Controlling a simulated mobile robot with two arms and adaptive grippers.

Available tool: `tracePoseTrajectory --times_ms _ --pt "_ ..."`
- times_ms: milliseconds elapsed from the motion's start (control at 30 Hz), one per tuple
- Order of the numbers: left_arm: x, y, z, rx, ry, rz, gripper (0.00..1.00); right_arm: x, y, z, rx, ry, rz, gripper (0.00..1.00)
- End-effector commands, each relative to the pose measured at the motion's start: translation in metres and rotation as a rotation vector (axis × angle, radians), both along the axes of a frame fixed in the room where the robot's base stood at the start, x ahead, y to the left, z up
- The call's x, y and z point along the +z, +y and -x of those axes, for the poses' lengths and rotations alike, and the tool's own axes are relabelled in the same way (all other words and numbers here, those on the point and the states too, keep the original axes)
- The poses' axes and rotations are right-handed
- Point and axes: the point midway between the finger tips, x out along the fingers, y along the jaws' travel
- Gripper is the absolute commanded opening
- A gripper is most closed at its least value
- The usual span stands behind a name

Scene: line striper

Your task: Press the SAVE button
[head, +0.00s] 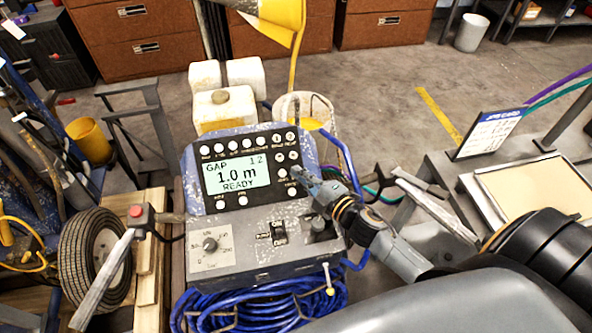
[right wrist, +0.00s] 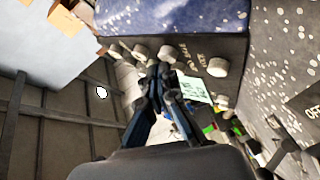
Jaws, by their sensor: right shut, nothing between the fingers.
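The line striper's control panel (head: 195,178) has a blue-grey face with a lit display (head: 237,175) reading "GAP 12, 1.0 m, READY". Round white buttons sit above, below and right of the display. Their labels are too small to read, so I cannot tell which is SAVE. My right gripper (head: 301,176) is shut and empty, its tips at the lower right buttons, partly covering that corner. In the right wrist view the shut fingertips (right wrist: 159,74) are close to a white button (right wrist: 167,54); I cannot tell whether they touch. My left gripper is not in view.
Below the display are a dial (head: 210,244) and a rocker switch (head: 278,232). A handlebar with a red button (head: 136,211) is at the left. Coiled blue hose (head: 255,308) hangs below. A stand with a tilted sign (head: 490,132) is at the right.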

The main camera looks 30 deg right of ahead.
Motion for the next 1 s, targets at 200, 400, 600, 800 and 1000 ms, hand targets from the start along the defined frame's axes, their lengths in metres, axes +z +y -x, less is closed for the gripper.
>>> tracePoseTrajectory --times_ms 200,400,600,800,1000 --pt "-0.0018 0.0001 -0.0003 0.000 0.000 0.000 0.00 -0.0026 -0.0004 -0.0019 0.000 0.000 0.000 0.00" --pt "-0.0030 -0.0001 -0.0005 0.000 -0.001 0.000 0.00 -0.0043 -0.0009 -0.0036 0.000 0.000 0.000 0.00" --pt "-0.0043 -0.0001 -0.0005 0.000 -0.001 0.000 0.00 -0.0057 -0.0015 -0.0054 0.000 0.000 0.000 0.00" --pt "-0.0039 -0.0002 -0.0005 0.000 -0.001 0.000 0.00 -0.0052 -0.0015 -0.0055 0.000 0.000 0.000 0.00" --pt "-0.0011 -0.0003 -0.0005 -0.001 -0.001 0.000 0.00 -0.0028 -0.0012 -0.0036 -0.001 0.000 0.000 0.00"
